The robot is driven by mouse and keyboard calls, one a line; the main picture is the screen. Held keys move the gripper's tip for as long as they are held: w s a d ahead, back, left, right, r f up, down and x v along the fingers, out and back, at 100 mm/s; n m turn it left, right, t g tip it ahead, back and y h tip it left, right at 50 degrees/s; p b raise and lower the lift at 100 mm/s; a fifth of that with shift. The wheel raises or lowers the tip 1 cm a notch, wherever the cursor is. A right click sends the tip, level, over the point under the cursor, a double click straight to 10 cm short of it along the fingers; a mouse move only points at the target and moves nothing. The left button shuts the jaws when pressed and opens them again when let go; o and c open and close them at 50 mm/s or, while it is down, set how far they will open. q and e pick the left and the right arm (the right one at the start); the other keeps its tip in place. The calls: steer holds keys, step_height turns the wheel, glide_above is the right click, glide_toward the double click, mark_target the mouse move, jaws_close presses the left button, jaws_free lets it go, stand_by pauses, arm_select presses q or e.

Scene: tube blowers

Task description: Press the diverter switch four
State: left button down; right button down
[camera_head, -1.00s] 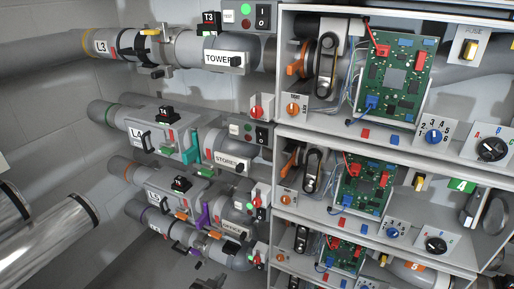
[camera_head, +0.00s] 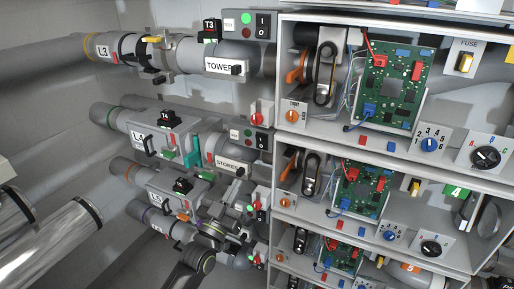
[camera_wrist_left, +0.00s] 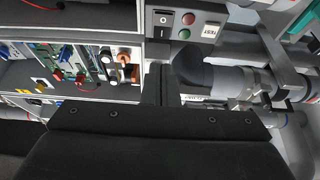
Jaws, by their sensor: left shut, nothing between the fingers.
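A black switch box marked T4 (camera_head: 169,118) sits on top of the second pipe row, beside the grey section marked L4 (camera_head: 142,140). A green plate marked 4 (camera_head: 458,191) shows at the right in the cabinet. I cannot tell from the labels which is the diverter switch. My left gripper (camera_head: 232,197) is shut and empty, below the STORES label and in front of the third pipe row. It also shows in the left wrist view (camera_wrist_left: 159,83), pointing toward a box with O and I, red and green buttons (camera_wrist_left: 187,26). My right gripper is not in view.
The cabinet (camera_head: 455,160) with circuit boards and knobs stands just right of my left gripper. A T3 switch box (camera_head: 209,30) and the TOWER pipe lie above. Silver pipes (camera_head: 50,240) are at the lower left.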

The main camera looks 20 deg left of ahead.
mark_target(261, 139)
arm_select(q)
steer(key=p+x, duration=0.3)
steer(key=x, duration=1.1)
steer(key=shift+w, duration=0.1)
steer(key=shift+w+r+p, duration=0.1)
steer(key=shift+r+p, duration=0.05)
steer(key=shift+p, duration=0.2)
